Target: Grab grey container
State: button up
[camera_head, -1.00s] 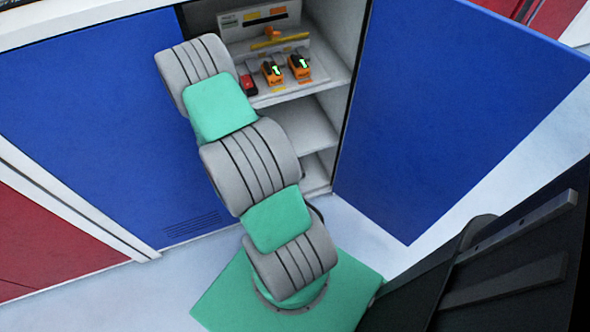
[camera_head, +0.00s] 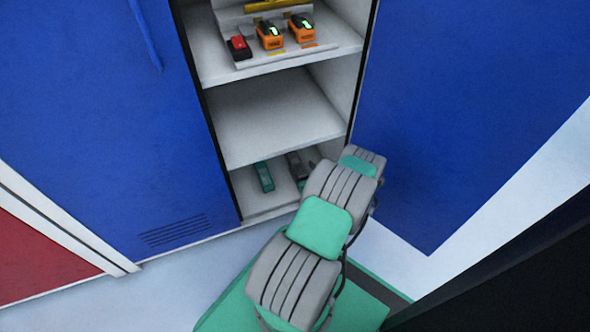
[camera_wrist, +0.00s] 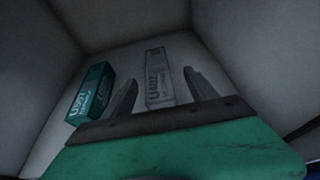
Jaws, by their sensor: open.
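The grey container (camera_wrist: 158,76) lies on the floor of the cabinet's lowest compartment, and it also shows in the head view (camera_head: 297,166), partly hidden by my arm. In the wrist view my gripper (camera_wrist: 160,88) is open, with one dark finger on each side of the grey container's image. I cannot tell whether the fingers are level with it or still short of it. No contact is visible. In the head view my gripper is mostly hidden behind my own arm.
A teal container (camera_wrist: 91,93) lies left of the grey one, close to the left finger; it also shows in the head view (camera_head: 263,177). Compartment walls are close. A shelf (camera_head: 275,120) is above. The open blue door (camera_head: 450,120) stands right of my arm.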

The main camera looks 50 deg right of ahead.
aim_at(296, 163)
jog(key=b+x, duration=0.1)
jog(key=x, duration=0.1)
jog(key=b+x, duration=0.1)
jog(key=x, duration=0.1)
jog(key=b+x, duration=0.1)
jog(key=x, duration=0.1)
jog(key=shift+w+a+f, duration=0.1)
jog(key=shift+w+f, duration=0.15)
jog(key=shift+w, duration=0.25)
jog(key=shift+r, duration=0.1)
grip_shut()
